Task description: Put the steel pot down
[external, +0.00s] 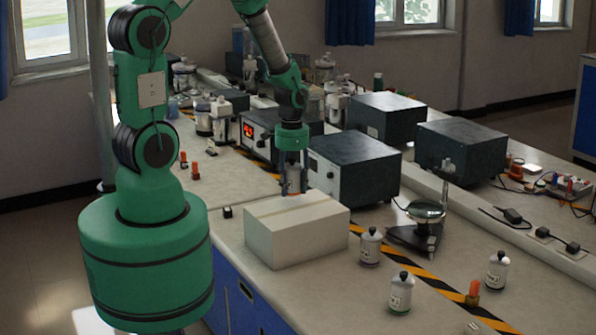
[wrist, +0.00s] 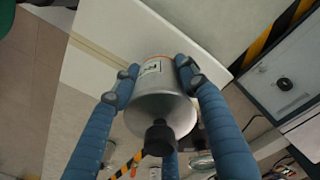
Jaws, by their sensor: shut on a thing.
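The steel pot (wrist: 162,103) is a silvery can with a flared lid, a black knob and a pale label with an orange band. My gripper (wrist: 155,72) is shut on it, with blue fingers on both sides. In the external view my gripper (external: 292,188) points down at the far edge of a white box (external: 300,236), and the pot is mostly hidden between the fingers. In the wrist view the pot overlaps the white box (wrist: 100,50). I cannot tell whether the pot touches the box top.
Grey instrument boxes (external: 352,170) stand close to the right of my gripper. Small lidded jars (external: 371,247) and a stand with a round dish (external: 425,212) are on the bench at the right. A small black block (external: 227,212) sits left of the white box.

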